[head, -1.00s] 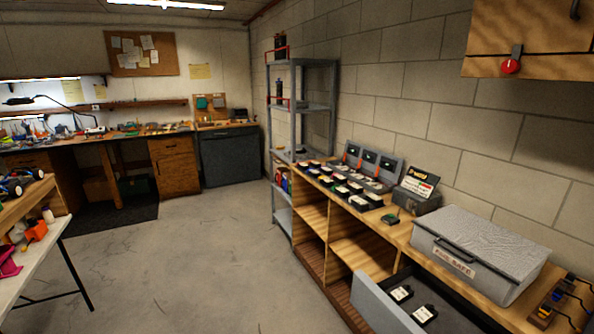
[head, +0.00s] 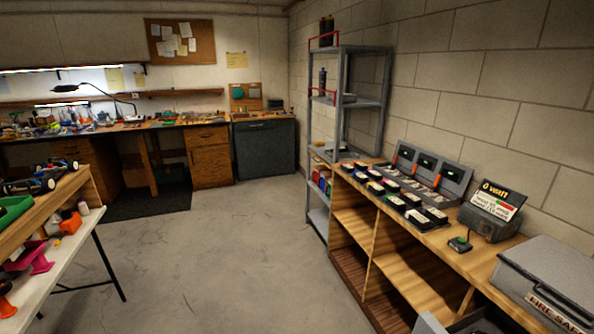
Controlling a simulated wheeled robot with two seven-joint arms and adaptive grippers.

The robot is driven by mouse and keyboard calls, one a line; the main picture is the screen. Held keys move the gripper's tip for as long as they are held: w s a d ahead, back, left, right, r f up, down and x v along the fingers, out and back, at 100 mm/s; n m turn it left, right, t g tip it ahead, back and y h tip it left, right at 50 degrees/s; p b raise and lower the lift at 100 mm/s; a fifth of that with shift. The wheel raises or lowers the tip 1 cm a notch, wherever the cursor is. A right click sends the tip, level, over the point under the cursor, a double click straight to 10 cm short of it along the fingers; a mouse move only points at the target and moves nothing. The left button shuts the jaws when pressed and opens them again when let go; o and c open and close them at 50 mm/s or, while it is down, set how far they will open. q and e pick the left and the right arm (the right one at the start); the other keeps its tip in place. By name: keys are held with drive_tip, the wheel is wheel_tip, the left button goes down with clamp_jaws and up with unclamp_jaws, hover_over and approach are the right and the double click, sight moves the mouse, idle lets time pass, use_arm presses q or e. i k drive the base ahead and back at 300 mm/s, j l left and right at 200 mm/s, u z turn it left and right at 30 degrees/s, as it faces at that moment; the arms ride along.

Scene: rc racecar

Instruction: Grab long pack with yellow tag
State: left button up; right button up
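Several dark packs with pale or coloured labels (head: 418,219) lie in rows on the wooden bench at the right. They are too small to tell surely which is long and has a yellow tag. Behind them stands a grey charger unit with several bays (head: 452,180). A lone small dark pack with some green (head: 459,244) lies apart, nearer on the bench. Neither of my grippers is in view.
A grey fire-safe box (head: 550,280) and a labelled tester (head: 490,210) stand on the bench (head: 430,258). A metal shelf (head: 345,105) stands beyond it. A white table (head: 60,262) is at left. The floor between (head: 235,250) is clear.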

sight(343, 150)
drive_tip(key=i+j+u, duration=0.1)
drive_tip(key=i+u, duration=0.25)
drive_tip(key=i, duration=0.45)
drive_tip(key=i+z, duration=0.15)
drive_tip(key=i, duration=0.65)
drive_tip(key=i+z, duration=0.2)
drive_tip(key=i, duration=0.65)
drive_tip(key=i+j+z, duration=0.2)
drive_tip(key=i, duration=0.65)
drive_tip(key=i+z, duration=0.3)
drive_tip(key=i+j+z, duration=0.1)
drive_tip(key=i+z, duration=0.15)
drive_tip(key=i, duration=0.15)
drive_tip(key=i+z, duration=0.2)
drive_tip(key=z, duration=0.15)
drive_tip(key=i+z, duration=0.4)
drive_tip(key=z, duration=0.25)
